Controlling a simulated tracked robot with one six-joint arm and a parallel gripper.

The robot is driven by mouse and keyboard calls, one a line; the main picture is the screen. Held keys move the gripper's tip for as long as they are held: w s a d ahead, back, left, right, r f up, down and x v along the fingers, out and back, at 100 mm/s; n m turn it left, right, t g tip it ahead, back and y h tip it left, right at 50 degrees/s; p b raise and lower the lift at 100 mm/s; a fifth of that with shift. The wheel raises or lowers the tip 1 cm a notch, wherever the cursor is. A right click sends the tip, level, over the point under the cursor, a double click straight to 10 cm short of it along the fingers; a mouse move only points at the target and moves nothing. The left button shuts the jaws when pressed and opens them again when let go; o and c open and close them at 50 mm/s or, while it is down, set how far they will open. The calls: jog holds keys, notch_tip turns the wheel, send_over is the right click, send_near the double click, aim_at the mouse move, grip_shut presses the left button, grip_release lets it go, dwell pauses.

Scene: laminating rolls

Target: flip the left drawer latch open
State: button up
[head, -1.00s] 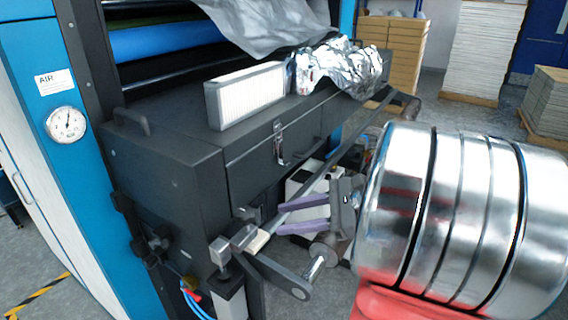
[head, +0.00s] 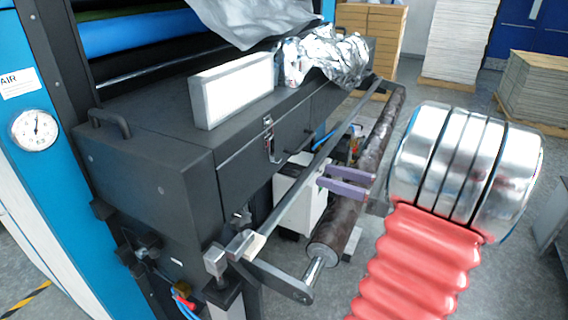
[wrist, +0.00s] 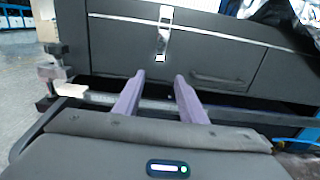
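The left drawer latch (head: 269,140) is a small silvery metal clasp on the front of the dark grey drawer box. In the wrist view the latch (wrist: 163,34) hangs upright at top centre, across the seam under the lid. I cannot tell whether it is fastened. My gripper (head: 324,177) has two purple fingers, held to the right of the latch and lower in the head view. In the wrist view my gripper (wrist: 160,76) is open and empty, its fingertips apart and below the latch, not touching it.
A white filter block (head: 236,92) and crumpled foil (head: 325,62) lie on the box. A long bar (head: 315,160) and a dark roller (head: 375,145) run in front of it. A drawer handle (wrist: 220,80) is right of the latch. A pressure gauge (head: 34,130) is at left.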

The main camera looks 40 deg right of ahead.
aim_at(280, 162)
jog(key=x, duration=1.3)
jog(key=shift+w+f, duration=0.1)
jog(key=shift+w, duration=0.25)
jog(key=shift+c, duration=0.2)
grip_shut()
